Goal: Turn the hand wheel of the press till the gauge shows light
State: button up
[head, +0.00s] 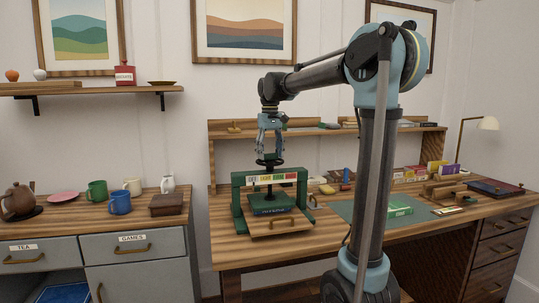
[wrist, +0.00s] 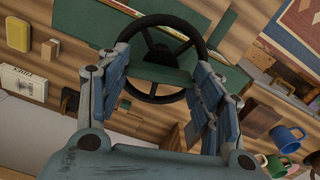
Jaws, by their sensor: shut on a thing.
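The green press (head: 240,196) stands on the wooden desk. A gauge strip (head: 272,178) with white, yellow, green and red fields runs across its top; its labels and pointer are too small to read surely. The black hand wheel (head: 270,162) sits above the strip on an upright screw. My gripper (head: 270,150) points down over the wheel. The press's dark bottom plate (head: 271,211) shows below the strip.
A wooden board with a handle (head: 285,224) lies at the press's front. A low shelf (head: 228,133) stands behind. Mugs (head: 120,202) stand on the left cabinet.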

jog(key=shift+m, duration=0.8)
jog(key=shift+w, duration=0.1)
jog(key=o, duration=1.1)
jog(key=shift+c, duration=0.2)
notch_tip(320, 180, up, 12)
